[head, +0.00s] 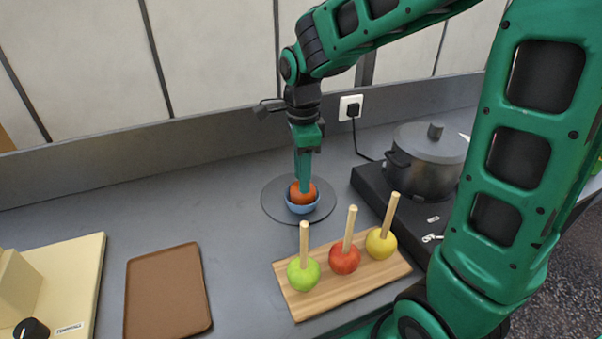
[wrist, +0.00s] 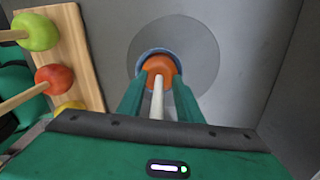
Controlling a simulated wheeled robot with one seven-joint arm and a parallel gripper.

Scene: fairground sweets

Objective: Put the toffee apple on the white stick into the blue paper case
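The toffee apple (head: 301,195) is orange-red and sits in the blue paper case (head: 303,209) on a round grey disc. In the wrist view the apple (wrist: 160,66) is inside the blue rim of the case (wrist: 141,62), its white stick (wrist: 158,100) pointing up towards the camera. My gripper (wrist: 158,88) is open. Its fingers stand on either side of the stick with gaps, their tips close to the apple; contact with the apple cannot be told. In the head view my gripper (head: 304,182) points straight down over the apple and hides the stick.
A wooden board (head: 378,278) to the front right holds green (head: 303,274), red (head: 344,259) and yellow (head: 380,244) apples with upright sticks. A hob with a pot (head: 428,165) stands at the right. A brown tray (head: 167,290) lies front left. The counter's left rear is clear.

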